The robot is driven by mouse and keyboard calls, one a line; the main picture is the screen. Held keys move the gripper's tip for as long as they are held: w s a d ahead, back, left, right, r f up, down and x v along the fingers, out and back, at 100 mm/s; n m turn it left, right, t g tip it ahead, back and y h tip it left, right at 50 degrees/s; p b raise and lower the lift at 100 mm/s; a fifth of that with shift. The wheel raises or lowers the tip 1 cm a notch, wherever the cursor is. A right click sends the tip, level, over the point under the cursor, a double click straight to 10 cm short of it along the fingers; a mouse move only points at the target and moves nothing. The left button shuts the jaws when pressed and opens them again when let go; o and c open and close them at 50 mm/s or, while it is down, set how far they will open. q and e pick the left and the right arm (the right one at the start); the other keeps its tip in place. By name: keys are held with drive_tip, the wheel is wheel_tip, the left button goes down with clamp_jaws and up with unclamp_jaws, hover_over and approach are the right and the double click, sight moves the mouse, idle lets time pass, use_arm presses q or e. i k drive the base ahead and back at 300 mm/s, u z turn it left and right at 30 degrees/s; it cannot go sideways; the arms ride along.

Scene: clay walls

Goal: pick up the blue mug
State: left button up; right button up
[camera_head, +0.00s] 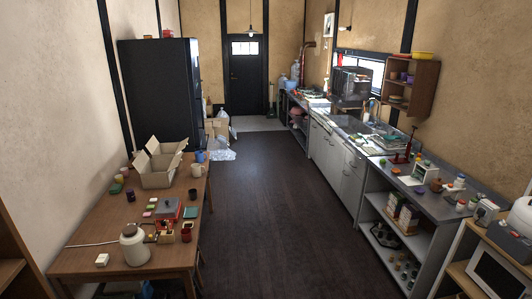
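A small blue mug (199,156) stands near the far right corner of the wooden table on the left. It is beside the open cardboard box and behind a pale mug (196,170). It is small in the head view, so its handle is hard to make out. Neither of my grippers shows in this view.
The wooden table (85,246) also holds an open box (157,179), a white jar (133,245) and several small items. A dark fridge (160,95) stands behind it. A kitchen counter runs along the right. The dark floor (262,215) between is clear.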

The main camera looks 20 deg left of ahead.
sight(201, 157)
drive_tip(key=i, duration=5.25)
drive_tip(key=u, duration=2.8)
